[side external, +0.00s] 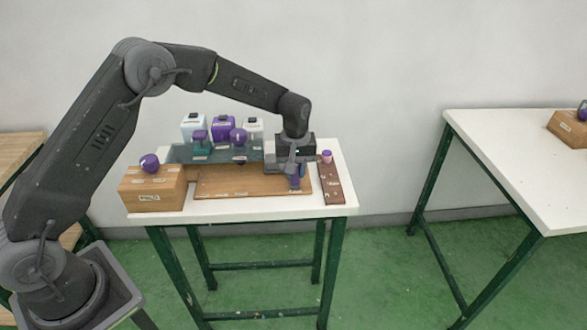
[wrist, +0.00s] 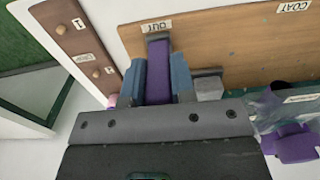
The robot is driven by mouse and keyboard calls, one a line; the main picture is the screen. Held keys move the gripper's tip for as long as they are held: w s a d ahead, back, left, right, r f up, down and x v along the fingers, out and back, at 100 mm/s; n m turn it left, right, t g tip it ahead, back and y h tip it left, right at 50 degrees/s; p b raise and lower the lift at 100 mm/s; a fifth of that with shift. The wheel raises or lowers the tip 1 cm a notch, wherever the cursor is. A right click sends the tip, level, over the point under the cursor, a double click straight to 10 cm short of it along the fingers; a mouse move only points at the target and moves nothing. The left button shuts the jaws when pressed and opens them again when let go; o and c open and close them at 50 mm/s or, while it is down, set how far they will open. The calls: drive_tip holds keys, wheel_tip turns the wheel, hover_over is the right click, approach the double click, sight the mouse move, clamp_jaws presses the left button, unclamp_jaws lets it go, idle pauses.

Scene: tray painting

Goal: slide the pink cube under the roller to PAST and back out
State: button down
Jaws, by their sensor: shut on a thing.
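My gripper (side external: 295,182) is low over the right end of the wooden board (side external: 240,183). In the wrist view its two blue fingers (wrist: 159,80) are shut on a purple block (wrist: 158,72), beside the OUT label (wrist: 157,27). The block's lower part is hidden by the gripper body. I see no clearly pink cube; the held block looks purple. A small pink piece (side external: 326,157) with a purple top stands on the brown strip to the right. I cannot make out a roller for sure, or a PAST label.
The brown strip (side external: 331,185) with pegs lies right of the board. Several purple, teal and white containers stand behind the board. A grey block (wrist: 208,88) is beside my fingers.

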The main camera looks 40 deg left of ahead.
drive_tip(key=c, duration=1.3)
unclamp_jaws()
drive_tip(key=shift+w+d, duration=0.25)
drive_tip(key=shift+d, duration=0.05)
drive_tip(key=o, duration=0.3)
drive_tip(key=shift+s+a, duration=0.1)
drive_tip(key=shift+o, duration=0.2)
wheel_tip(320, 180, up, 14)
